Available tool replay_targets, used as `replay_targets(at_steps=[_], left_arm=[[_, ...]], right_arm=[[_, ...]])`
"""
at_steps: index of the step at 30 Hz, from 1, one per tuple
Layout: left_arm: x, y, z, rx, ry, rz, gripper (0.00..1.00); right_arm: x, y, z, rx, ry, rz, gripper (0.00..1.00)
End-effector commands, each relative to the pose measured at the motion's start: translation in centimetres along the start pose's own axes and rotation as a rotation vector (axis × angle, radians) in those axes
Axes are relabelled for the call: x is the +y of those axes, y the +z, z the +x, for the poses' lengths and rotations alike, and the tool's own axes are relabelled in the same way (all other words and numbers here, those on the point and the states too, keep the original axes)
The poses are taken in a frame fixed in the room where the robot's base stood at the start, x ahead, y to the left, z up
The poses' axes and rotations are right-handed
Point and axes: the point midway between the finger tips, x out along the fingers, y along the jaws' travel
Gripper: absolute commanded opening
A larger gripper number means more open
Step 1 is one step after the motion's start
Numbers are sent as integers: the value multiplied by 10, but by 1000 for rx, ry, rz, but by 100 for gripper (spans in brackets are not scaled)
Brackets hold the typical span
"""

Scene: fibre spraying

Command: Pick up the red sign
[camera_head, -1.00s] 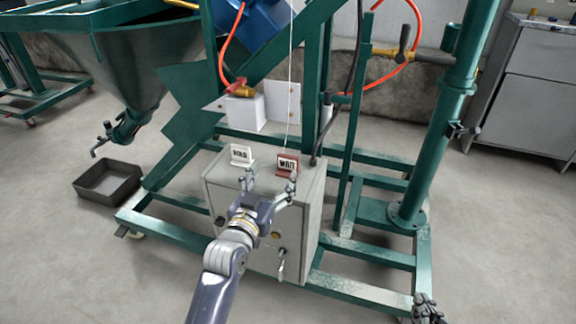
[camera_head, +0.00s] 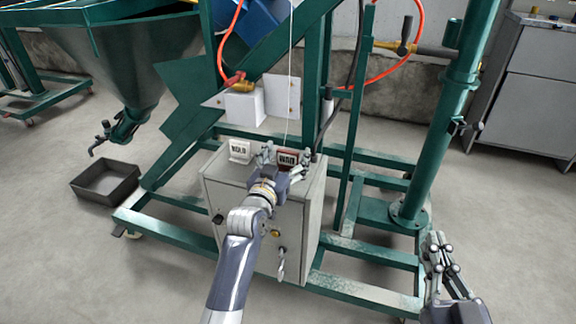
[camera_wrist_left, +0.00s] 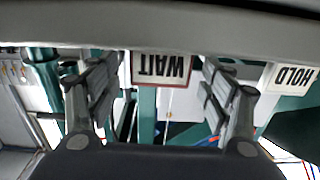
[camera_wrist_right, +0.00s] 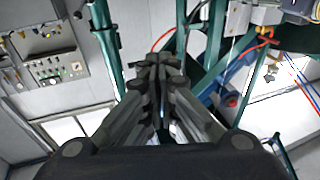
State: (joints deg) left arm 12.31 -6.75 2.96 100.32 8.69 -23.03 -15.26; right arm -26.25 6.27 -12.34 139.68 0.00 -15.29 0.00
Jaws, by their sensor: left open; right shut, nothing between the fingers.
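The red sign (camera_head: 287,158) stands on top of the grey control box (camera_head: 262,221). In the left wrist view the sign (camera_wrist_left: 161,69) shows upside down, a white face marked WAIT in a red frame. My left gripper (camera_head: 284,160) is open, with its fingers to either side of the sign; I cannot tell whether they touch it. In the left wrist view the left gripper (camera_wrist_left: 146,85) has one finger on each side of the sign. My right gripper (camera_head: 437,245) is shut and empty at the lower right; its fingers meet in the right wrist view (camera_wrist_right: 158,75).
A white HOLD sign (camera_head: 240,151) stands left of the red sign on the same box. A green steel frame (camera_head: 340,286) surrounds the box. A thin white cord (camera_head: 290,75) hangs behind the sign. A dark tray (camera_head: 105,180) lies on the floor at left.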

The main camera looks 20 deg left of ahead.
Motion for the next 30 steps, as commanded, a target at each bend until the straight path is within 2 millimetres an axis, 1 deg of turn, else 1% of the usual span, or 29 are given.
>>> replay_targets(at_steps=[3,6,14,15,20,21,30], left_arm=[[0,1,8,0,0,-1,73],[0,0,11,0,0,-1,73],[0,0,12,0,0,0,73],[0,0,12,0,0,0,64],[0,0,12,0,0,0,28],[0,0,12,0,0,0,25],[0,-1,12,1,0,0,25]], right_arm=[[-2,-12,0,66,-3,2,0],[-2,-18,0,95,-5,3,0],[-2,-20,0,102,-5,3,0],[-2,-20,0,102,-5,3,0],[-2,-20,0,101,-5,3,0],[-2,-20,0,101,-5,3,0],[-2,-20,0,101,-5,3,0]])
